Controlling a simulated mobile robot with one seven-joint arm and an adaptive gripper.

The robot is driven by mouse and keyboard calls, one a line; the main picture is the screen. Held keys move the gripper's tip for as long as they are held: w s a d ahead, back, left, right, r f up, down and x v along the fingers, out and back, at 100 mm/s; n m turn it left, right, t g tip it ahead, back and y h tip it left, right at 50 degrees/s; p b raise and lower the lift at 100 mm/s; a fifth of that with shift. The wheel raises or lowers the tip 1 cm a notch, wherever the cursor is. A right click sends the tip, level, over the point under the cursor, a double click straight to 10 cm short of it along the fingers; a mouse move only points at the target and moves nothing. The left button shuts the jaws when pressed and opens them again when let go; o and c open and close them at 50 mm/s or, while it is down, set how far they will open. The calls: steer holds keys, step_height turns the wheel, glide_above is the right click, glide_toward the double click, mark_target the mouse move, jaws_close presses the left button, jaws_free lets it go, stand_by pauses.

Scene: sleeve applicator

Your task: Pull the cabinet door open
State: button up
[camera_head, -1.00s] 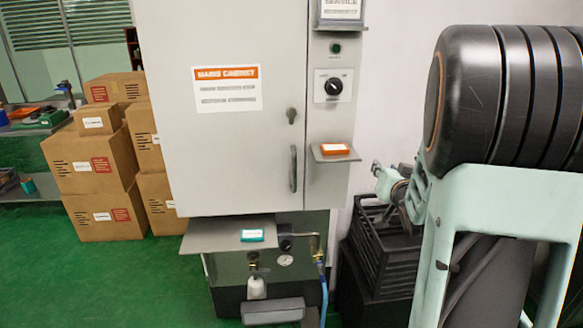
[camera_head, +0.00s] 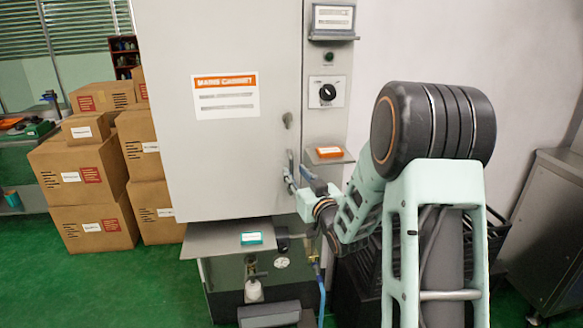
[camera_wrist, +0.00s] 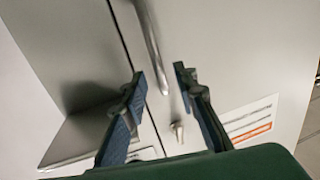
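The grey cabinet door (camera_head: 225,150) with an orange-and-white label stands shut, flush with the side panel. Its vertical bar handle (camera_head: 291,162) is near the door's right edge, below a small lock (camera_head: 288,120). My gripper (camera_head: 291,180) is at the handle's lower part in the head view. In the wrist view my gripper (camera_wrist: 159,75) has its two blue-black fingers apart. The handle (camera_wrist: 150,45) runs into the gap between the fingertips, with no clear contact on either side. The lock (camera_wrist: 177,131) and label (camera_wrist: 247,122) also show there.
A small shelf with an orange box (camera_head: 329,152) juts out right of the handle, close to my gripper. A lower ledge with a teal box (camera_head: 251,238) sits under the door. Cardboard boxes (camera_head: 85,170) stand at left. Green floor in front is clear.

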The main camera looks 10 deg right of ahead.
mark_target(292, 169)
steer(key=shift+w+a, duration=0.2)
steer(key=shift+w, duration=0.8)
steer(key=shift+w+a, duration=0.2)
steer(key=shift+w, duration=0.8)
jaws_close()
